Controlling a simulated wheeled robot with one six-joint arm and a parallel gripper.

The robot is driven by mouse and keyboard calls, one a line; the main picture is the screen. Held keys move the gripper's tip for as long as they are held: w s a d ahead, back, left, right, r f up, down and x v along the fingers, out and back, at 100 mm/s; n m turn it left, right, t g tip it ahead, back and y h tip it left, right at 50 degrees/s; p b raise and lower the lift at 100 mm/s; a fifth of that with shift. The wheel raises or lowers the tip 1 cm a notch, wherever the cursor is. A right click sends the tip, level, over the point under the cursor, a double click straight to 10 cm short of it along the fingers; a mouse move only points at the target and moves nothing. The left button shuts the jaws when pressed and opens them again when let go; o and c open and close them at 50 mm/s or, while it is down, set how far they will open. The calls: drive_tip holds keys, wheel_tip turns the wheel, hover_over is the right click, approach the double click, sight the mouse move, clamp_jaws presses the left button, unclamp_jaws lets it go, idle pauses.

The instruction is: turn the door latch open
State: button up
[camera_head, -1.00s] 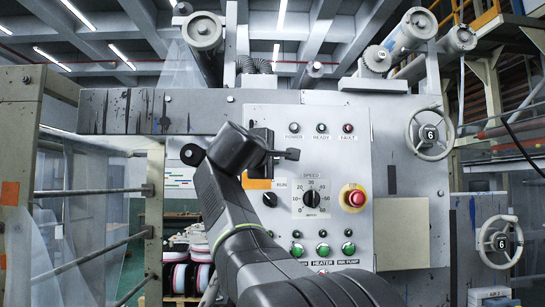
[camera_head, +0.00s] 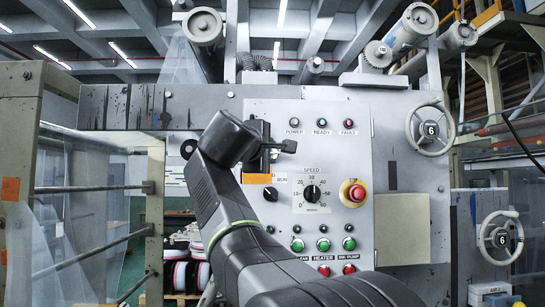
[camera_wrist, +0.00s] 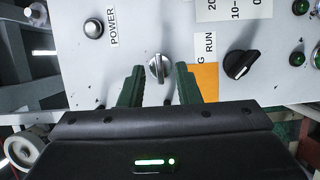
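The door latch (camera_wrist: 158,69) is a small silver turn knob on the grey panel, seen in the wrist view. My gripper (camera_wrist: 159,70) is open, with its two green fingers on either side of the knob. A narrow gap shows between each finger and the knob, so I see no contact. The knob's bar runs roughly along the fingers. In the head view my gripper (camera_head: 262,148) is in front of the upper left of the control panel (camera_head: 345,145). It covers that spot, and I cannot make out the latch there.
A black RUN selector (camera_wrist: 240,64) and an orange label (camera_wrist: 205,78) are close beside the fingers. The POWER lamp (camera_wrist: 94,28) is on the other side. In the head view a red stop button (camera_head: 356,192), a speed dial (camera_head: 312,192) and a handwheel (camera_head: 430,129) are to the right.

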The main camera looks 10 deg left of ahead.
sight(272, 153)
drive_tip(key=s+a+b, duration=0.1)
drive_tip(key=s+b, duration=0.1)
drive_tip(key=s, duration=0.9)
drive_tip(key=shift+w+a+r, duration=0.1)
drive_tip(key=shift+w, duration=0.1)
drive_tip(key=w+p, duration=0.1)
drive_tip(key=w, duration=0.3)
drive_tip(key=w+d+p, duration=0.1)
drive_tip(key=w, duration=0.4)
drive_tip(key=w+p, duration=0.1)
drive_tip(key=w, duration=0.3)
drive_tip(key=shift+w+d, duration=0.25)
drive_tip(key=shift+d, duration=0.05)
drive_tip(key=shift+s, duration=0.1)
